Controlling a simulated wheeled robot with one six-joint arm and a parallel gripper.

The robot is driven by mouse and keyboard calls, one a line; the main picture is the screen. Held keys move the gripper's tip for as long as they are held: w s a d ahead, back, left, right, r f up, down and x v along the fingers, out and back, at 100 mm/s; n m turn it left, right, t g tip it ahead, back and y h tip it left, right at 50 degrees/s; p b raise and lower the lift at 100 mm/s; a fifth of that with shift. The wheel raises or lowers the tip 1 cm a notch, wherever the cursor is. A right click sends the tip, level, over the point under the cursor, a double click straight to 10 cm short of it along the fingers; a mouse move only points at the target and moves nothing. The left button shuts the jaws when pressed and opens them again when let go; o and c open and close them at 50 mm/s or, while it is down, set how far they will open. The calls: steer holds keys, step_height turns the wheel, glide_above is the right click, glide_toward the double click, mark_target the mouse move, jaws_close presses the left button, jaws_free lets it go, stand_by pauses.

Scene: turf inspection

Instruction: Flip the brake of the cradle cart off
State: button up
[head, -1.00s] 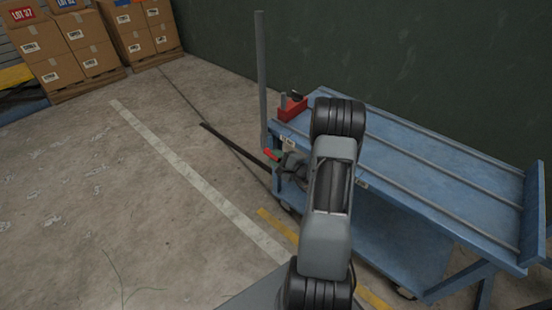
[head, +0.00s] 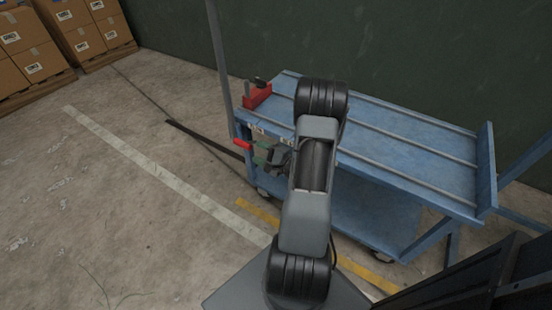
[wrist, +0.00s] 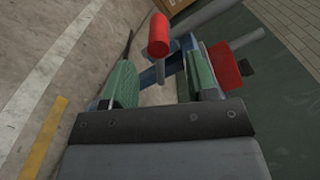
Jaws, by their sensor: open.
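The blue cradle cart (head: 405,146) stands right of centre in the head view, its top crossed by grey rails. A lever with a red grip (head: 243,144) sticks out at its left end. In the wrist view the red grip (wrist: 158,35) shows just beyond my fingertips, between their two lines, with a pale shaft below it. My gripper (head: 262,153) is open beside the lever, its green-padded fingers (wrist: 160,82) spread apart. I cannot tell whether they touch the lever. A red block with a black knob (head: 257,95) sits on the cart's far left corner. My arm covers part of the cart.
A grey upright post (head: 218,60) rises at the cart's left end. A dark bar (head: 200,138) reaches left from there over the floor. Cartons (head: 75,35) stand on pallets at the back left, before a green wall. A dark frame (head: 490,275) fills the bottom right. Floor at left is clear.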

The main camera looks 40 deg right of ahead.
steer(key=v, duration=0.7)
steer(key=shift+s+p, duration=0.2)
steer(key=shift+p, duration=0.1)
